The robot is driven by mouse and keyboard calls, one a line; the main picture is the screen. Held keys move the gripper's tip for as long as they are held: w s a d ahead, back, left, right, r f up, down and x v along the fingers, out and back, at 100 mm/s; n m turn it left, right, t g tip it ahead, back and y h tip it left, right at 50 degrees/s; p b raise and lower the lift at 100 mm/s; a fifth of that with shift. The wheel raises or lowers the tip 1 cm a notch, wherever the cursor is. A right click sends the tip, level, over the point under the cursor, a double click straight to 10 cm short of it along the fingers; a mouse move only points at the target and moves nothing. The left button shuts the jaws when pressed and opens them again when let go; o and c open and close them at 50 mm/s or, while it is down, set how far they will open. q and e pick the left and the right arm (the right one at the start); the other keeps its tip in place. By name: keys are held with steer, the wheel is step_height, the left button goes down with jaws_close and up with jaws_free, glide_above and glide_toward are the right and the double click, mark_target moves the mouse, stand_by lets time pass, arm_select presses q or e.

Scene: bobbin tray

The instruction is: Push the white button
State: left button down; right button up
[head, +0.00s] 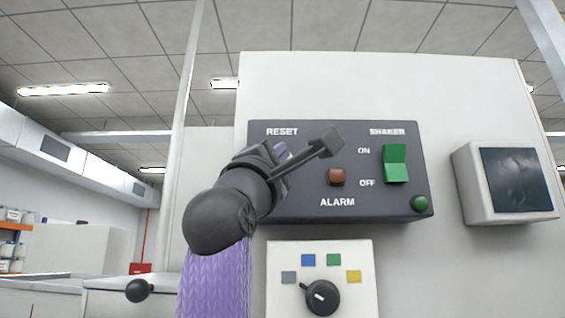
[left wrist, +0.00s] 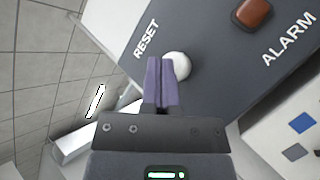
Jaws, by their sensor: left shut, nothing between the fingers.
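The white button (left wrist: 180,65) is a round dome on the dark control panel (head: 360,205), beside the RESET label. It shows in the left wrist view, partly covered by my fingers. In the head view it is hidden behind my left gripper. My left gripper (head: 282,151) is shut and empty, in front of the panel below RESET. In the left wrist view its purple fingertips (left wrist: 160,60) overlap the button's left side. I cannot tell whether they touch it. My right gripper is not in view.
The panel also has a red-brown alarm light (head: 337,177), a green shaker switch (head: 396,165) and a green round light (head: 419,203). Below is a white plate with a black rotary knob (head: 322,297). A dark screen (head: 515,180) stands at the right.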

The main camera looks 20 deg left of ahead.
arm_select(q)
steer(key=s+b, duration=0.1)
steer(key=s, duration=0.1)
steer(key=s+d+b, duration=0.1)
steer(key=s, duration=0.1)
steer(key=shift+s+d+b, duration=0.2)
steer(key=shift+s+b, duration=0.15)
steer(key=shift+s, duration=0.05)
